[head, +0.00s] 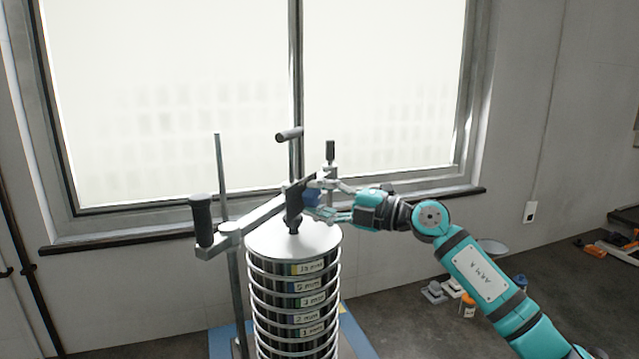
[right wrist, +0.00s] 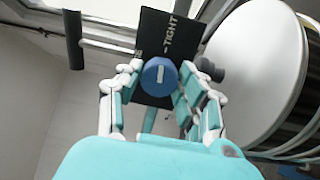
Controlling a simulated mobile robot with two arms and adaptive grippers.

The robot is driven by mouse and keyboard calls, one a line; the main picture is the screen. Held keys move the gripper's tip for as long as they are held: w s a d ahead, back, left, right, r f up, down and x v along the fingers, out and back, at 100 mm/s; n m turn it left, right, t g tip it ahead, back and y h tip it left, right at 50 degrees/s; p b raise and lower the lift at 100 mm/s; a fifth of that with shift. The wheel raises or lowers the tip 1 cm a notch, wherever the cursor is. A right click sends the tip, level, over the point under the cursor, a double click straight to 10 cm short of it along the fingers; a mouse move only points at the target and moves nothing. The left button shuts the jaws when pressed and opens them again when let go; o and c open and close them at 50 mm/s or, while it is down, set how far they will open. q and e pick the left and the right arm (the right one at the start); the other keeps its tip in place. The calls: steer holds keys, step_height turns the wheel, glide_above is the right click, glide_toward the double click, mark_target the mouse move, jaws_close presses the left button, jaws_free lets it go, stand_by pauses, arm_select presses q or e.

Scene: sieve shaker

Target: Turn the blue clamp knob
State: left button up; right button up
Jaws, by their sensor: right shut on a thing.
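The blue clamp knob (head: 311,198) sits on a dark plate (head: 293,207) on the clamp bar above the sieve stack. In the right wrist view the knob (right wrist: 159,76) shows a white mark on its face, and the plate (right wrist: 168,38) behind it reads "TIGHT". My right gripper (head: 322,199) comes in from the right and is shut on the knob; its fingers (right wrist: 155,90) lie on both sides of it. The sieve stack (head: 293,300) with its round lid (head: 270,243) stands upright below the bar. My left gripper is not in view.
The clamp bar (head: 262,216) crosses the stack top, with a black handle (head: 202,220) at its left end. A thin upright rod (head: 221,165) rises behind it. A window (head: 160,100) is behind. Small items, including an orange-labelled bottle (head: 467,305), stand low at the right.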

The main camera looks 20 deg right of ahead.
steer(key=shift+m+p, duration=0.7)
steer(key=shift+p, duration=0.05)
steer(key=o, duration=1.2)
steer(key=shift+c, duration=0.2)
steer(key=shift+d, duration=0.15)
steer(key=v, duration=1.1)
steer(key=shift+s+d, duration=0.25)
steer(key=shift+s, duration=0.05)
steer(key=shift+f, duration=0.1)
